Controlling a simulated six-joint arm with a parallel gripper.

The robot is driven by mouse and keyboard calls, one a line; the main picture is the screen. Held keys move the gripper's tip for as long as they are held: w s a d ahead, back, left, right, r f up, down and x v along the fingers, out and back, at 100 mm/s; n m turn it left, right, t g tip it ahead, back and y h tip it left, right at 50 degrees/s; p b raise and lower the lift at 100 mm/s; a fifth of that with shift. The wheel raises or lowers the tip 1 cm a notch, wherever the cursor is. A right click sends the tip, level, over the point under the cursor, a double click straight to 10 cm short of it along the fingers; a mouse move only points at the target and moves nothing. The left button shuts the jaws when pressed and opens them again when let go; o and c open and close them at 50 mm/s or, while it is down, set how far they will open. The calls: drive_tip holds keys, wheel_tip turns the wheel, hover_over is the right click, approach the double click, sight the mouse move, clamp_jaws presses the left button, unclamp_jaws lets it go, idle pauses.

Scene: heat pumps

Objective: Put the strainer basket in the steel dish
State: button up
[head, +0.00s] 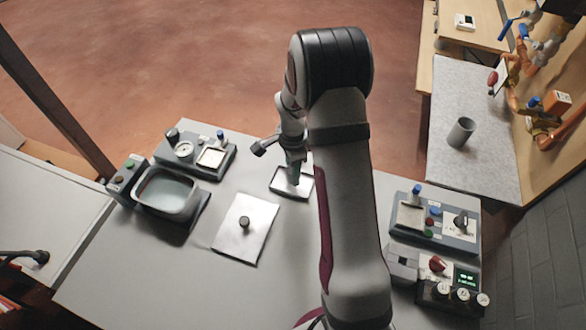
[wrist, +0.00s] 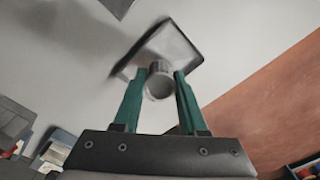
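The strainer basket (wrist: 159,82) is a small grey cylinder between the two green fingers of my gripper (wrist: 161,74) in the wrist view. Both fingers press against its sides, so my gripper is shut on it. The steel dish (wrist: 178,42) is a shallow square tray with a dark rim, behind the basket in the wrist view. In the head view the dish (head: 305,189) lies on the grey table, and my gripper (head: 294,178) points down over it. My arm hides part of that area. I cannot tell whether the basket touches the dish floor.
A water-filled basin (head: 170,191) and a gauge unit (head: 184,150) stand at the left. A pale plate with a black knob (head: 245,222) lies left of my arm. Control units (head: 433,218) stand at the right. A grey cup (head: 461,132) is on the side table.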

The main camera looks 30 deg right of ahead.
drive_tip(key=o, duration=0.5)
drive_tip(key=shift+c, duration=0.2)
wheel_tip(320, 180, up, 16)
drive_tip(key=s+a+r+n+y, duration=0.1)
drive_tip(key=s+a+n, duration=0.5)
drive_tip(key=s, duration=0.7)
drive_tip(key=s+a+r+n, duration=0.1)
drive_tip(key=s+a+n, duration=0.6)
drive_tip(key=s, duration=0.6)
drive_tip(key=shift+a+r+n+y, duration=0.3)
drive_tip(key=shift+a+r+y, duration=0.1)
drive_tip(key=shift+a, duration=0.25)
